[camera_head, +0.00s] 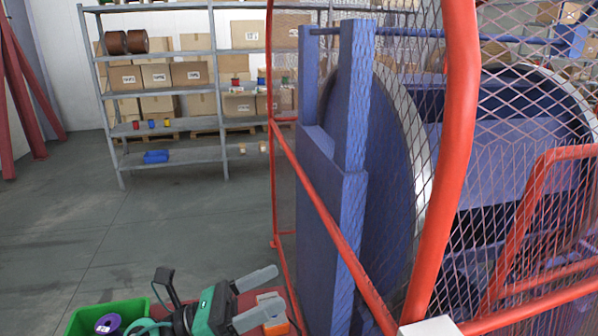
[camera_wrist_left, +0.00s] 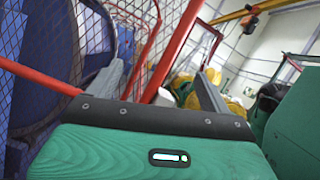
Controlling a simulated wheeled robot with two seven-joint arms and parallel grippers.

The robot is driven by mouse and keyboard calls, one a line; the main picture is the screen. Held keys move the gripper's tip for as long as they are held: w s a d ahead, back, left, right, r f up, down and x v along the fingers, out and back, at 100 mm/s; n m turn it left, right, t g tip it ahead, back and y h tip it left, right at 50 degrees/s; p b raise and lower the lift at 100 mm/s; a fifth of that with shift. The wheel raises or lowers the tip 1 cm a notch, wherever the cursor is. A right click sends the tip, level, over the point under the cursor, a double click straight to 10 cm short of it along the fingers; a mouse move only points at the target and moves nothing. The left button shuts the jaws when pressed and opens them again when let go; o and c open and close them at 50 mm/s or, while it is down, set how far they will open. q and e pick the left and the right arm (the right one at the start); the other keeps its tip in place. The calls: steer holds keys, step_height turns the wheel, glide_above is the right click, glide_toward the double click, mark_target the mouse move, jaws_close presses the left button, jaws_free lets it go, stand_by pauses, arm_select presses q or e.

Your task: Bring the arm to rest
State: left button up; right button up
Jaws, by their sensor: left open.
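My left gripper (camera_head: 280,287) is at the bottom middle of the head view, with its two grey fingers spread apart and nothing between them. In the left wrist view its fingers (camera_wrist_left: 160,70) also stand apart and empty, on either side of a red bar behind them. The gripper is beside the lower part of the strander's red guard frame (camera_head: 330,215); I see no clear contact. My right gripper is not in view.
The strander's blue body (camera_head: 340,190) stands behind wire mesh at right. A green bin (camera_head: 85,322) with a purple spool (camera_head: 108,324) is at bottom left. An orange item (camera_head: 270,299) lies near the gripper. A shelf (camera_head: 185,155) stands behind. Grey floor (camera_head: 150,220) at left is clear.

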arm_select(q)
steer(key=w+a+f+n+t+y, duration=0.2)
steer(key=a+n+t+y, duration=0.35)
steer(key=n, duration=0.65)
steer(key=w+a+f+n+t+y, duration=0.1)
steer(key=w+a+n+t+y, duration=0.2)
steer(key=n+t+y, duration=0.5)
steer(key=s+a+f+n+g+y, duration=0.2)
steer(key=a+f+n+y, duration=0.2)
steer(key=f+n, duration=0.45)
steer(key=s+a+f+n+g+y, duration=0.1)
steer(key=a+f+n+g+y, duration=0.25)
steer(key=f+n, duration=0.45)
steer(key=s+a+f+n+g, duration=0.1)
steer(key=s+f+n+g, duration=0.35)
steer(key=s+f, duration=0.4)
steer(key=s+a+f+n+g, duration=0.1)
steer(key=s+f+n+g, duration=0.4)
steer(key=s, duration=0.7)
step_height(320, 180, down, 36)
steer(key=m+g+b, duration=0.1)
steer(key=g+b, duration=0.2)
steer(key=b, duration=0.2)
steer(key=s+a+f+b, duration=0.2)
steer(key=s+f+b, duration=0.1)
steer(key=s+f, duration=1.6)
step_height(320, 180, down, 5)
steer(key=shift+s+a+g+b, duration=0.35)
steer(key=shift+s+a+g, duration=0.05)
steer(key=shift+g, duration=0.05)
